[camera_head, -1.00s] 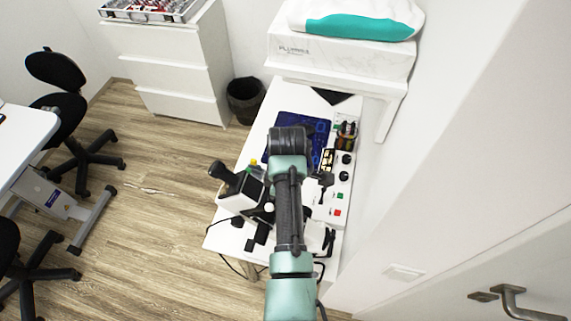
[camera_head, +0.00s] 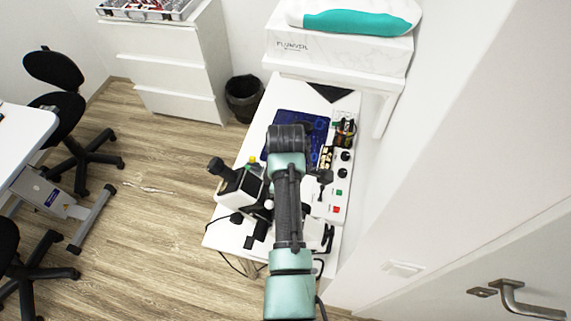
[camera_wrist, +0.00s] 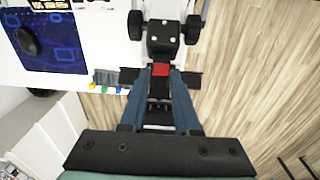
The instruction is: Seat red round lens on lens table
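In the wrist view, the two blue fingers of my gripper (camera_wrist: 161,72) close in on a small red piece (camera_wrist: 160,69), which looks like the red round lens seen edge-on. It sits between the fingertips, and its round outline does not show. A dark horizontal bar (camera_wrist: 187,78), likely the lens table, lies across the black and white instrument at the fingertips. I cannot tell whether the lens touches it. In the head view, the instrument (camera_head: 240,186) stands on the white table, partly behind my arm. My gripper is hidden there.
A blue patterned mat (camera_head: 312,125) lies on the white table (camera_head: 225,228). A white panel with knobs and buttons (camera_head: 338,190) is to the right. Small coloured pieces (camera_wrist: 105,88) stand near the instrument. A shelf with a box (camera_head: 340,55) and the wall close off the right.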

